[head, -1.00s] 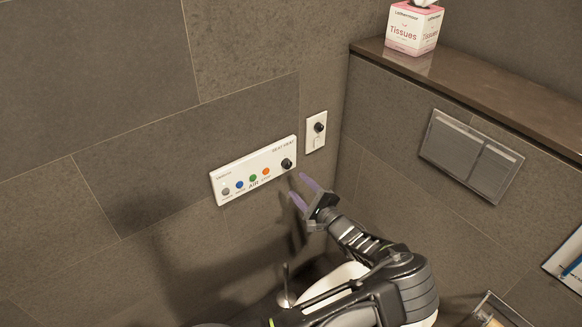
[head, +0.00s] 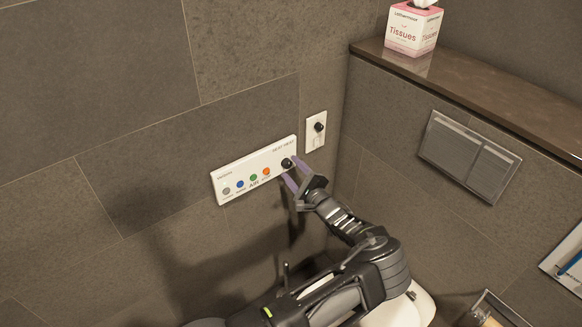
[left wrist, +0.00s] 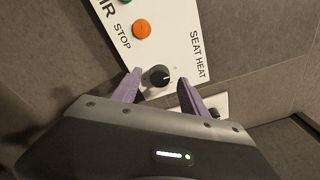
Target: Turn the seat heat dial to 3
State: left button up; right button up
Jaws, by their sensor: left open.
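The seat heat dial (head: 287,163) is a black round knob at the right end of a white control panel (head: 240,180) on the tiled wall. In the left wrist view the dial (left wrist: 159,76) carries a light pointer mark and sits beside the words SEAT HEAT. My left gripper (head: 291,172) is open with its purple fingers at the dial. In the left wrist view the fingertips (left wrist: 160,80) stand on either side of the dial, with gaps showing. I cannot tell whether they touch it. My right gripper is not in view.
Several coloured buttons, including an orange one (left wrist: 141,28), sit along the panel. A second white plate (head: 317,128) with a black knob is just right of it. A ledge (head: 480,90) with a tissue box (head: 412,30) and a flush plate (head: 470,155) are further right. A white toilet (head: 410,308) is below.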

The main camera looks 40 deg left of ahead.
pick_arm(q)
jog(key=shift+w+a, duration=0.25)
jog(key=shift+a, duration=0.25)
grip_shut()
